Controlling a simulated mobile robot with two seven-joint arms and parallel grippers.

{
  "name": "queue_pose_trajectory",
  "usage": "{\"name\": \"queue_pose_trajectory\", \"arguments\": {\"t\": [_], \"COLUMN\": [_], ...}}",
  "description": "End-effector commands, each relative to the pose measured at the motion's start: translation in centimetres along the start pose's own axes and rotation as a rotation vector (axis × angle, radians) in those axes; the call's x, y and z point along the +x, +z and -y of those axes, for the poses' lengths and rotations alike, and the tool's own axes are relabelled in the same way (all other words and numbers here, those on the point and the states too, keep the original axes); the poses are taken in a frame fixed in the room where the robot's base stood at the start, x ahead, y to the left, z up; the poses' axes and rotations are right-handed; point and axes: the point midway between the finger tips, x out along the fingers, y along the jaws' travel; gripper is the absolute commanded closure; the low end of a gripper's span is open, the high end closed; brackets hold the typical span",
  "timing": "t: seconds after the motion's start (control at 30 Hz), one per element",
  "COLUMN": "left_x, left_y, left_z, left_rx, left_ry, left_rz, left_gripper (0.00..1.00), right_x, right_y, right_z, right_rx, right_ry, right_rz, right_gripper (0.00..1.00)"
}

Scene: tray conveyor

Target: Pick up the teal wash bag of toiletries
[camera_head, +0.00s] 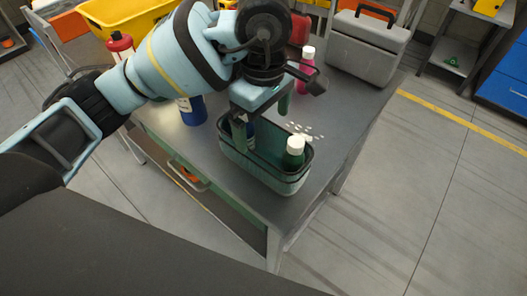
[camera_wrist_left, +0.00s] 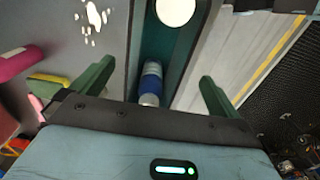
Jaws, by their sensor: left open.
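The teal wash bag (camera_head: 243,164) is an open, box-shaped bag with a dark rim, standing upright near the table's front edge. A green bottle with a white cap (camera_head: 294,152) stands in its right end. A blue and white item (camera_wrist_left: 150,85) lies deeper inside, and the cap shows at the top of the left wrist view. My left gripper (camera_head: 262,116) is open above the bag's left part. In the left wrist view its green fingers (camera_wrist_left: 155,86) are spread to either side of the bag. Whether they touch it, I cannot tell. My right gripper is not in view.
On the grey table (camera_head: 325,122) are a blue container (camera_head: 193,111), a pink bottle (camera_head: 306,72) and a grey toolbox (camera_head: 366,45). White pieces (camera_head: 306,130) lie behind the bag. A yellow crate (camera_head: 122,15) is at the back left. The floor right of the table is clear.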

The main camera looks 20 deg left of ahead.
Motion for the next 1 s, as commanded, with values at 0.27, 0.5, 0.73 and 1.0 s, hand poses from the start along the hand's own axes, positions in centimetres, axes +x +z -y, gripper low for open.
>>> {"name": "queue_pose_trajectory", "arguments": {"t": [0.27,0.5,0.73,1.0], "left_x": [1.5,4.5,6.4,6.4], "left_y": [0.0,-0.5,-0.4,-0.4], "left_z": [0.0,-0.1,-0.1,-0.1], "left_rx": [-0.001,-0.002,-0.001,-0.001], "left_ry": [-0.001,-0.004,0.0,0.0], "left_rz": [0.001,0.0,0.0,0.0], "left_gripper": [0.0,0.0,0.0,0.07], "right_x": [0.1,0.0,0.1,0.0], "right_y": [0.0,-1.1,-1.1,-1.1], "right_z": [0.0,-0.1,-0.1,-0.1], "right_rx": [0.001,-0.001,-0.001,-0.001], "right_ry": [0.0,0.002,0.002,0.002], "right_rz": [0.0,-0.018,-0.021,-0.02], "right_gripper": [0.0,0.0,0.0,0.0]}}
